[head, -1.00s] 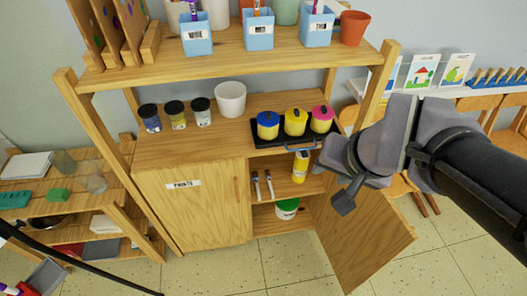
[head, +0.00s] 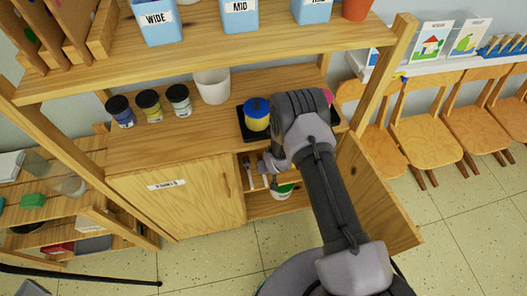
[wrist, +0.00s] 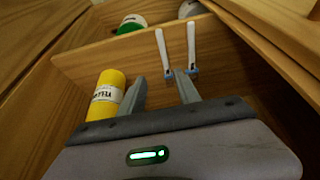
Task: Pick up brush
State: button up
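Two brushes with pale handles and blue-grey ends are in the open cabinet compartment. In the wrist view the left brush (wrist: 162,47) lines up with the gap between my fingertips, and the right brush (wrist: 191,42) is just right of the right finger. My gripper (wrist: 161,76) is open and empty, pointing into the compartment. In the head view my gripper (head: 266,167) is at the compartment's opening and partly covers the brushes. I cannot tell how far the fingertips are from the brushes.
A yellow bottle (wrist: 106,94) lies close to my left finger in the wrist view. A green-and-white tub (head: 283,190) is on the lower level. The open cabinet door (head: 375,195) stands to the right of my arm. A blue-lidded pot (head: 257,114) sits on the tray above.

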jog(key=b, duration=0.3)
send_over(264, 176)
jog(key=s+d, duration=0.1)
jog(key=f, duration=0.6)
jog(key=shift+s+d+f, duration=0.15)
jog(key=shift+s+d, duration=0.05)
jog(key=b+x, duration=0.2)
jog(key=x, duration=0.1)
jog(key=b+x, duration=0.1)
jog(key=x, duration=0.1)
jog(key=shift+s+a, duration=0.2)
jog(key=shift+a, duration=0.15)
grip_shut()
